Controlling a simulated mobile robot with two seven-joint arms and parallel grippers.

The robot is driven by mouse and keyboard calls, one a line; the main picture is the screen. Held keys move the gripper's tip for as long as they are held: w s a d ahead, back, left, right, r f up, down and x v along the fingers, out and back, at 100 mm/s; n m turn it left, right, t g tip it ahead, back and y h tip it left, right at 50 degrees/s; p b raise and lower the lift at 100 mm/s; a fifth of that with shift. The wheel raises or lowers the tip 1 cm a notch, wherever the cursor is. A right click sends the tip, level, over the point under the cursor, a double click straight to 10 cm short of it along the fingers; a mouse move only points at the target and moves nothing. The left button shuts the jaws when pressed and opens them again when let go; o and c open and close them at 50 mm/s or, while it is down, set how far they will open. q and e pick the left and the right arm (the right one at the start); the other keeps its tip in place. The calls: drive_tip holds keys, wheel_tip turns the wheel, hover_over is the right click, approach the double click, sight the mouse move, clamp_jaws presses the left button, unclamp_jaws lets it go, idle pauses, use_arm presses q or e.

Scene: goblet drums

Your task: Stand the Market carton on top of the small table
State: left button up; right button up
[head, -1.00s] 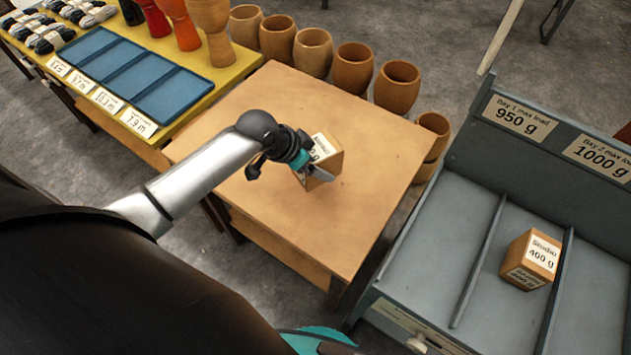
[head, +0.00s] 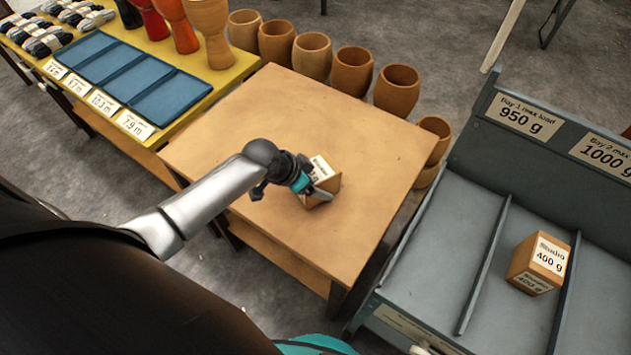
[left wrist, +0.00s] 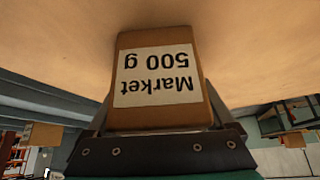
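The Market carton (head: 323,192) is a small tan box with a white label, over the middle of the small table (head: 300,112). In the left wrist view the Market carton (left wrist: 160,118) fills the space between the fingers, its label reading "Market 500 g" upside down. My left gripper (head: 318,190) is shut on it, with a finger across its near side. The carton looks tilted in the head view. Its underside is hidden, so I cannot tell if it touches the tabletop. My right gripper is not in view.
A grey bay rack (head: 455,215) at right holds a Studio 400 g carton (head: 540,262). Clay pots (head: 311,58) line the table's far side. A yellow table (head: 222,75) with blue trays (head: 125,75) and goblet drums stands at left. The tabletop around the carton is clear.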

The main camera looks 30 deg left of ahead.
use_arm(q)
drive_tip(key=shift+o, duration=1)
drive_tip(key=shift+r, duration=0.2)
drive_tip(key=p+v, duration=0.4)
drive_tip(key=v, duration=0.8)
drive_tip(key=shift+w, duration=0.1)
